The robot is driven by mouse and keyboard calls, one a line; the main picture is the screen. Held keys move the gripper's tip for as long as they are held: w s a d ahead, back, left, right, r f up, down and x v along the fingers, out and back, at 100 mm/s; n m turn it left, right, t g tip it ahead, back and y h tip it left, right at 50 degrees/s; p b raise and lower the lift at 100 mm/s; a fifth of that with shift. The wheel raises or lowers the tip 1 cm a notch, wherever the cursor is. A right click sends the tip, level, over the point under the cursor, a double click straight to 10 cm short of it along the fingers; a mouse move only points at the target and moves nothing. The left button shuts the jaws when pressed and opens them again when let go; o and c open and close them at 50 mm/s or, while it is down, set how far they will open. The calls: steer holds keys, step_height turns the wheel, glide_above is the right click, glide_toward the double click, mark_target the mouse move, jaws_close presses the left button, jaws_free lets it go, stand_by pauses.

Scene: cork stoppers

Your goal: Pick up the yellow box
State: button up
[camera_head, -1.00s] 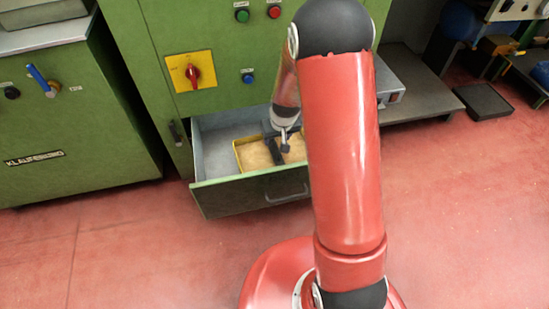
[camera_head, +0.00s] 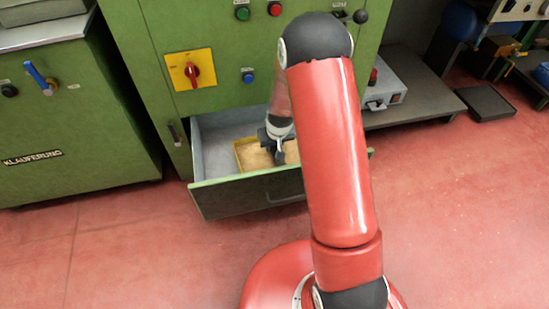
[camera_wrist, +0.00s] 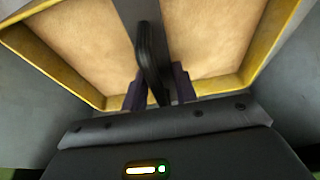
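The yellow box (camera_head: 238,158) is a shallow open tray with a yellow rim and a tan inside. It lies in the pulled-out drawer (camera_head: 215,147) of the green cabinet. My gripper (camera_head: 281,157) hangs over the right part of the box in the head view and hides some of it. In the wrist view the box rim (camera_wrist: 55,67) fills the top, with my gripper (camera_wrist: 156,60) in front of its tan inside.
The drawer front (camera_head: 245,192) stands up before the box, and grey drawer walls flank it. A grey device (camera_head: 385,88) sits on a low shelf to the right. Another green cabinet (camera_head: 70,120) stands left.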

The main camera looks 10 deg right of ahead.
jaws_close()
steer(key=shift+r, duration=0.1)
